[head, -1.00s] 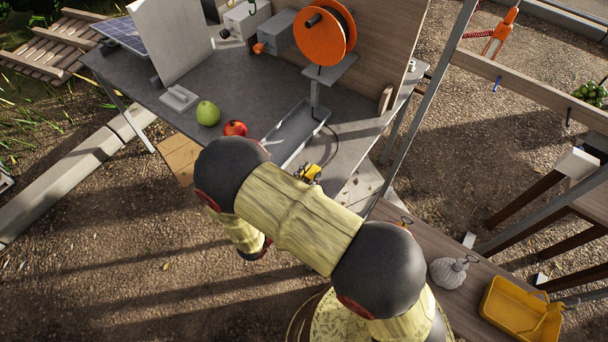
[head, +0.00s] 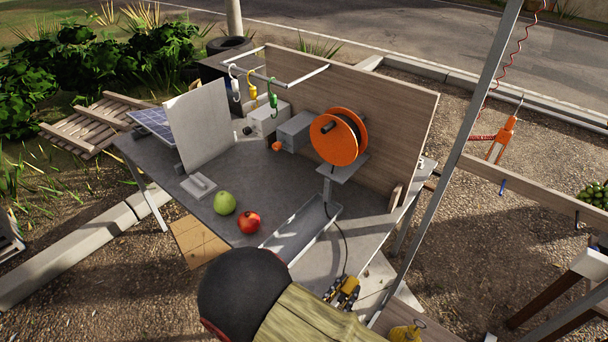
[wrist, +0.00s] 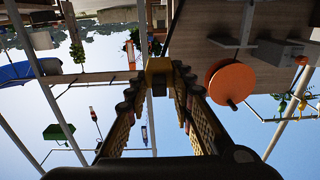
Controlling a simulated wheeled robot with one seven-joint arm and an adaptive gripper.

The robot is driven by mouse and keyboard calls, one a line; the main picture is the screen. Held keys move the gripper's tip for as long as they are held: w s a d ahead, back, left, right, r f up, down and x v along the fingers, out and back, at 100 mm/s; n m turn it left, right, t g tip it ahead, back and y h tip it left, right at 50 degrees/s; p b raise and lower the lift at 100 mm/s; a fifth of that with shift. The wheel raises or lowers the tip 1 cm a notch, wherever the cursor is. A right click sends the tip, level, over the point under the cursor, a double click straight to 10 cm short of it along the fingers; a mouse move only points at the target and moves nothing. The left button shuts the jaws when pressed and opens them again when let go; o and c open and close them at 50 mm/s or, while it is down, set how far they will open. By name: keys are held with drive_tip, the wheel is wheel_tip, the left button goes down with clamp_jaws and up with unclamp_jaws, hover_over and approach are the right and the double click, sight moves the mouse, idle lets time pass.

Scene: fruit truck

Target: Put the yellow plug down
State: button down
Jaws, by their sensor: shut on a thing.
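The yellow plug (head: 349,284) is at the end of a dark cable that runs down from the orange reel (head: 334,139). My gripper (head: 341,293) is shut on it at the table's front right edge, beside the grey tray. In the wrist view, the plug (wrist: 158,68) sits between the two fingertips of my gripper (wrist: 158,82). The orange reel (wrist: 230,83) shows to its right there. I cannot tell from these views whether the plug touches anything below it. My arm hides part of the front of the table.
The grey table (head: 255,185) bears a green fruit (head: 225,203), a red fruit (head: 248,222), a long grey tray (head: 300,232) and two grey boxes. White, yellow and green connectors hang from a frame at the back. A metal post (head: 455,150) stands to the right.

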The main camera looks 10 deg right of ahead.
drive_tip(key=w+a+f+n+t+y, duration=0.1)
drive_tip(key=w+a+n+t+y, duration=0.4)
drive_tip(key=w+a+n+y, duration=0.85)
drive_tip(key=w+d+m+b, duration=0.1)
drive_tip(key=w+d+m, duration=0.15)
drive_tip(key=d, duration=0.65)
drive_tip(key=w+d+m+b, duration=0.15)
drive_tip(key=w+d, duration=0.25)
drive_tip(key=d, duration=0.4)
drive_tip(key=s+a+n+y+p, duration=0.2)
drive_tip(key=s+a+y, duration=0.15)
drive_tip(key=a, duration=1.65)
drive_tip(key=s+d+m+g+h, duration=0.1)
drive_tip(key=s+d+m+h, duration=0.3)
drive_tip(key=s+d+h, duration=0.1)
drive_tip(key=s+d+m+g+h, duration=0.2)
drive_tip(key=s+d+m+h, duration=0.1)
drive_tip(key=s+d+h, duration=0.3)
drive_tip(key=s+d+r+m+g+h, duration=0.1)
drive_tip(key=s+d+m+g+h, duration=0.1)
drive_tip(key=s+d+m+h, duration=0.2)
drive_tip(key=shift+s+d+m+h, duration=0.35)
drive_tip(key=shift+s+d+h, duration=0.5)
drive_tip(key=shift+h, duration=0.25)
